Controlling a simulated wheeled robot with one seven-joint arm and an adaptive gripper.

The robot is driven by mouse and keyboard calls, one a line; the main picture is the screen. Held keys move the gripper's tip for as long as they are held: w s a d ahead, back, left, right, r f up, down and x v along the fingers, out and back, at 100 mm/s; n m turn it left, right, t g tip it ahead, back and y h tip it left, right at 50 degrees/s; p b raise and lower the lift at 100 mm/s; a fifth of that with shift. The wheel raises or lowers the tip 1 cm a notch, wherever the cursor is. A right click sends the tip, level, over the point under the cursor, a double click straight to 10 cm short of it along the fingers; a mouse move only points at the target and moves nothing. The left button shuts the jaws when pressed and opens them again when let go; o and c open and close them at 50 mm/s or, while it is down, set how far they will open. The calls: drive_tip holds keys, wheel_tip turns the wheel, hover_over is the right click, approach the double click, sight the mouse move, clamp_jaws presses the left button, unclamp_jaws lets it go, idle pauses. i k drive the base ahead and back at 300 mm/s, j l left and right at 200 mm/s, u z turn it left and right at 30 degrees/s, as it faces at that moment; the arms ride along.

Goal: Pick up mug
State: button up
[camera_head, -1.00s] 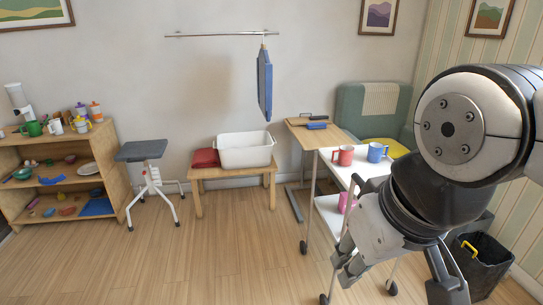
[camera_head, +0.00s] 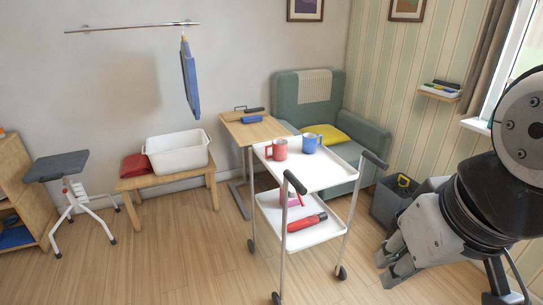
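A red mug (camera_head: 278,149) and a blue mug (camera_head: 311,142) stand upright, apart from each other, on the white top shelf of the cart (camera_head: 325,176). A pink mug (camera_head: 290,198) is on the cart's lower shelf, partly hidden behind the cart's handle and post. My gripper (camera_head: 384,268) hangs low at the right of the picture, to the right of the cart and away from all the mugs. Its fingers look spread, with nothing between them.
A red cylindrical item (camera_head: 307,222) lies on the lower shelf. A small wooden table (camera_head: 256,131) and a green armchair (camera_head: 310,95) stand behind the cart. A dark bin (camera_head: 388,203) is at its right. The floor in front is clear.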

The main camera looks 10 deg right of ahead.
sight(279, 146)
drive_tip(key=i+j+z, duration=0.1)
drive_tip(key=i+j, duration=0.25)
drive_tip(key=i+j+z, duration=0.1)
drive_tip(key=i+j, duration=0.6)
drive_tip(key=i+j+z, duration=0.15)
drive_tip(key=i+j, duration=0.2)
drive_tip(key=j, duration=0.15)
drive_tip(key=i+j+z, duration=0.1)
drive_tip(key=i+j, duration=0.2)
drive_tip(key=j, duration=0.15)
drive_tip(key=i+j+z, duration=0.1)
drive_tip(key=i+j, duration=0.2)
drive_tip(key=j, duration=0.15)
